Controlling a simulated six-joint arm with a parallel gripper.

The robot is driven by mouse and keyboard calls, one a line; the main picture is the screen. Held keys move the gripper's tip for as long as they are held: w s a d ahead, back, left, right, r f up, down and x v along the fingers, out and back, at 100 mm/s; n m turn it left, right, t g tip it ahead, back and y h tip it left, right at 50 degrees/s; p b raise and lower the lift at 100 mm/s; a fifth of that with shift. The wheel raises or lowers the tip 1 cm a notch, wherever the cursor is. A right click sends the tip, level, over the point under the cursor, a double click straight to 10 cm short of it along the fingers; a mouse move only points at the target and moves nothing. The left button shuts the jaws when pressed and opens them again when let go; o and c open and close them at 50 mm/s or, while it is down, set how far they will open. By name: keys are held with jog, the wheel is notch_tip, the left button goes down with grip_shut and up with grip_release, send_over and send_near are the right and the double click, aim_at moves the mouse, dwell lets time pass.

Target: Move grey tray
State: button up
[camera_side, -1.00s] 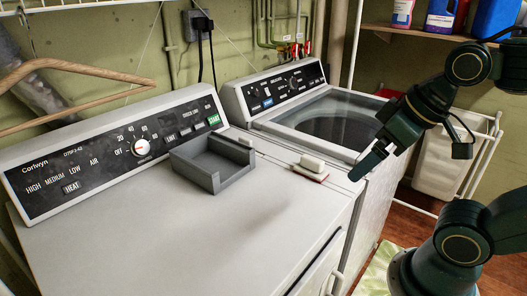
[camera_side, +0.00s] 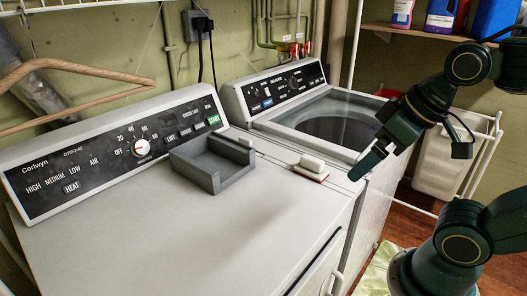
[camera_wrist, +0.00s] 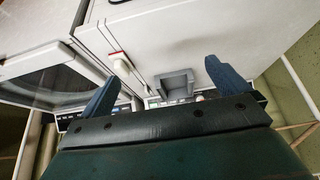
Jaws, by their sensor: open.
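The grey tray (camera_side: 216,164) is a rectangular box with a low front side. It sits on the dryer top (camera_side: 190,236), against the foot of the control panel. In the wrist view the tray (camera_wrist: 177,82) lies beyond and between my fingers. My gripper (camera_side: 369,163) hangs at the right, above the washer's front edge and well apart from the tray. In the wrist view my gripper (camera_wrist: 160,88) shows its two blue fingers spread wide, with nothing between them.
A white block on a red-edged base (camera_side: 313,168) lies at the dryer's right edge, between tray and gripper. The washer (camera_side: 300,113) stands behind it. A wooden hanger (camera_side: 70,68) hangs at upper left. The dryer top's front is clear.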

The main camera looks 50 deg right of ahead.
jog(key=c, duration=0.6)
jog(key=shift+w+r, duration=0.25)
jog(key=shift+w, duration=0.3)
jog(key=c, duration=0.7)
jog(key=w, duration=0.2)
jog(key=w+r, duration=0.1)
jog(key=w, duration=0.2)
jog(key=shift+w+r, duration=0.4)
grip_shut()
jog(key=w+f, duration=0.3)
jog(key=w, duration=0.7)
jog(key=w+f+g, duration=0.1)
jog(key=w+f, duration=0.3)
jog(key=w, duration=0.5)
jog(key=w+f, duration=0.4)
jog(key=w, duration=0.6)
jog(key=shift+w+a+g, duration=0.25)
jog(key=shift+w+g, duration=0.1)
jog(key=shift+g, duration=0.05)
